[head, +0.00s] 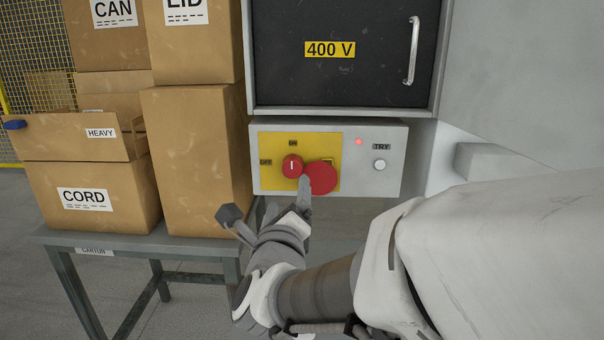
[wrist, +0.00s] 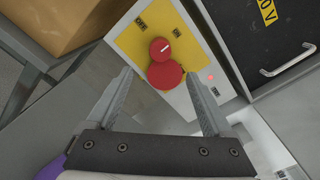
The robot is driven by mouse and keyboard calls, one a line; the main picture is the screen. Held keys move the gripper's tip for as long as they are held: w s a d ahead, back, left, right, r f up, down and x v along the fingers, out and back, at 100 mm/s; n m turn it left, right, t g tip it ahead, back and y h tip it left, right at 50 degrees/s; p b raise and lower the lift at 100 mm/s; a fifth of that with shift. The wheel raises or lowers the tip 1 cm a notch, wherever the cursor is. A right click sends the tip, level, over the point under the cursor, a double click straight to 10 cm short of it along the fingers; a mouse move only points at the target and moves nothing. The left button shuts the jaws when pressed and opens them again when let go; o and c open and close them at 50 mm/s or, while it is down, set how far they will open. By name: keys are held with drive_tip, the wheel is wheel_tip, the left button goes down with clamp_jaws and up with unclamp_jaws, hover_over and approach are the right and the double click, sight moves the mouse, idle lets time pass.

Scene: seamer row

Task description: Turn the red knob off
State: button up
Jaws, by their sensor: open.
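The red knob (head: 292,166) is the smaller, upper-left red round part on a yellow plate (head: 328,150) of a grey control box. Its white line stands upright toward the ON label, with OFF to its left. In the wrist view the knob (wrist: 160,49) shows whole, its line toward ON. A bigger red button (head: 321,178) sits just right of and below it. My gripper (head: 304,186) is in front of and below the plate. In the wrist view my gripper (wrist: 159,77) is open and empty, its fingers apart on both sides of the bigger button, below the knob.
A lit red lamp (head: 359,142) and a white TRY button (head: 380,165) are on the box. A black 400 V door (head: 343,75) with a handle is above. Stacked cartons (head: 195,160) stand on a table (head: 205,251) close at left.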

sight(293, 171)
drive_tip(key=w, duration=0.8)
drive_tip(key=w+b, duration=0.1)
drive_tip(key=w, duration=0.3)
drive_tip(key=shift+w+d, duration=0.2)
drive_tip(key=shift+d, duration=0.05)
clamp_jaws()
